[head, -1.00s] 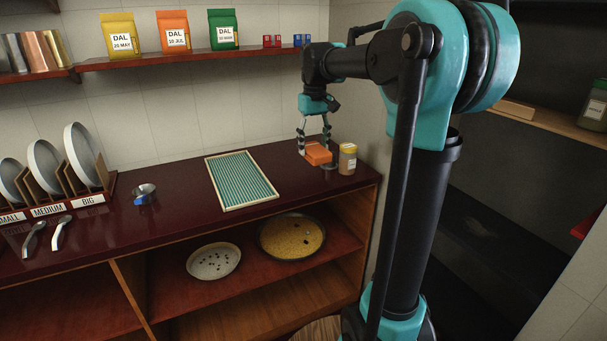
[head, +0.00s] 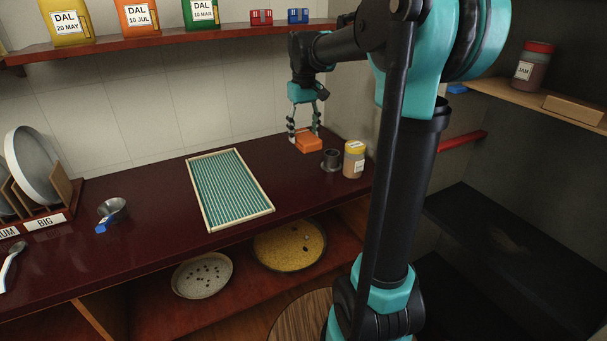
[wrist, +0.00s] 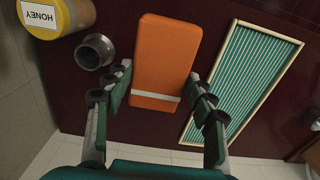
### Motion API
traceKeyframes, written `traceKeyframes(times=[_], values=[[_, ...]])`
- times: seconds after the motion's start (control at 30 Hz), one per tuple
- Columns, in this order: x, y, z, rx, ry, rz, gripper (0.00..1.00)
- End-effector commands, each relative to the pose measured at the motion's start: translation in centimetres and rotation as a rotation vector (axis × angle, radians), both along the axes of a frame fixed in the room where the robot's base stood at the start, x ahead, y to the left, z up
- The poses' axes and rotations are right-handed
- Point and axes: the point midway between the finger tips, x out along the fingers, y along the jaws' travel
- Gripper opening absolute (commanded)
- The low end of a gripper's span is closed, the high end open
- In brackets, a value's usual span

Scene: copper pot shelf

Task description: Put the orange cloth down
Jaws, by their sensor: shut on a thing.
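The orange cloth (head: 308,143) is a folded block with a white stripe near one end. It is at the back right of the dark red counter, left of a small dark metal cup. In the wrist view the cloth (wrist: 165,55) sits between my fingers. My gripper (head: 304,136) is above the counter, pointing down, shut on the cloth; its fingers flank the cloth's near end in the wrist view (wrist: 160,84). I cannot tell whether the cloth touches the counter.
The metal cup (head: 331,160) and a honey jar (head: 354,160) stand right of the cloth. A teal-striped framed mat (head: 228,188) lies to its left. A metal cup with a blue handle (head: 112,210) is farther left. A shelf (head: 170,39) with dal packets runs above.

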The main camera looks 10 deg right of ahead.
Motion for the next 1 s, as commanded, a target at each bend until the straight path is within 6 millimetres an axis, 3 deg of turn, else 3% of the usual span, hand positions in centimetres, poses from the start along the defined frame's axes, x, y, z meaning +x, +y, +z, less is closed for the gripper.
traceKeyframes(times=[0.2,0.4,0.87,1.0], values=[[0.1,0.0,-5.5,0.0,0.0,0.0,0.32],[0.0,0.0,-9.6,0.0,0.0,0.0,0.32],[0.0,0.0,-14.4,0.0,0.0,0.0,0.32],[0.0,0.0,-14.9,0.0,0.0,0.0,0.32]])
